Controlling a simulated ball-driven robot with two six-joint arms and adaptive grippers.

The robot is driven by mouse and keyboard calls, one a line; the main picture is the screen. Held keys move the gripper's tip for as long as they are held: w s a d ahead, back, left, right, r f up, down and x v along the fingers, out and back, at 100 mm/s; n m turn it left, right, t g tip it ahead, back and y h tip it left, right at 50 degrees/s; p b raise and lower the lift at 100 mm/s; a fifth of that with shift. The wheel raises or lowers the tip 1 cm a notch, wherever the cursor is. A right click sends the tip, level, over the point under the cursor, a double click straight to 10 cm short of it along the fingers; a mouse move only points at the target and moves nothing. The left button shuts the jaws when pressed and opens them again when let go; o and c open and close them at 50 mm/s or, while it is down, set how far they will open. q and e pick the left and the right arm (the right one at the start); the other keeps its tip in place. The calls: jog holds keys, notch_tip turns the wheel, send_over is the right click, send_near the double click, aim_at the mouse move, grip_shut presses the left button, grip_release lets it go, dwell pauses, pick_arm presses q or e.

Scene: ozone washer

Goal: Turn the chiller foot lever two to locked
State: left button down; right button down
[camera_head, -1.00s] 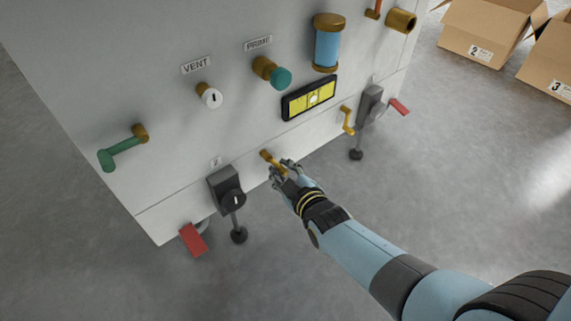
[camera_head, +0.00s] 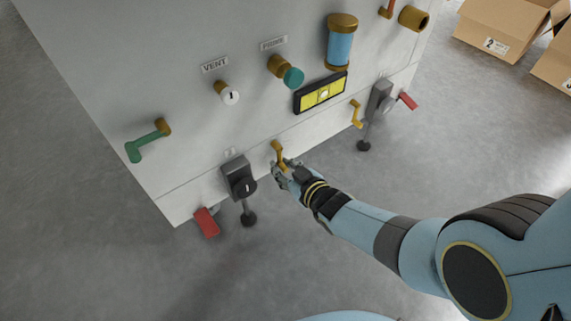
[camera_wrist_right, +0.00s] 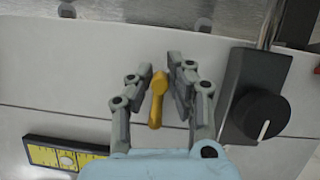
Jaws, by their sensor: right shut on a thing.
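A yellow crank lever (camera_head: 279,153) sits low on the white machine, just right of a dark grey foot unit (camera_head: 238,178) with a black knob. The lever points down and slightly right in the head view. My right gripper (camera_head: 282,171) is shut on the lever's lower part, which its fingers partly hide. In the right wrist view, the yellow lever (camera_wrist_right: 157,98) lies between the two fingers of my right gripper (camera_wrist_right: 160,68). A small label (camera_head: 229,152) above the foot unit is too faint to read now. My left gripper is out of view.
A red pedal (camera_head: 206,222) juts out at the lower left. A second yellow lever (camera_head: 356,114), grey foot unit (camera_head: 379,100) and red tab (camera_head: 408,100) are further right. A green handle (camera_head: 148,141) sticks out at left. Cardboard boxes (camera_head: 505,28) stand behind; nearby floor is clear.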

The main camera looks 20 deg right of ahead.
dwell(0.5)
jog(key=c, duration=1.3)
grip_release()
jog(key=shift+o, duration=0.2)
jog(key=shift+s, duration=0.1)
jog(key=v, duration=1.2)
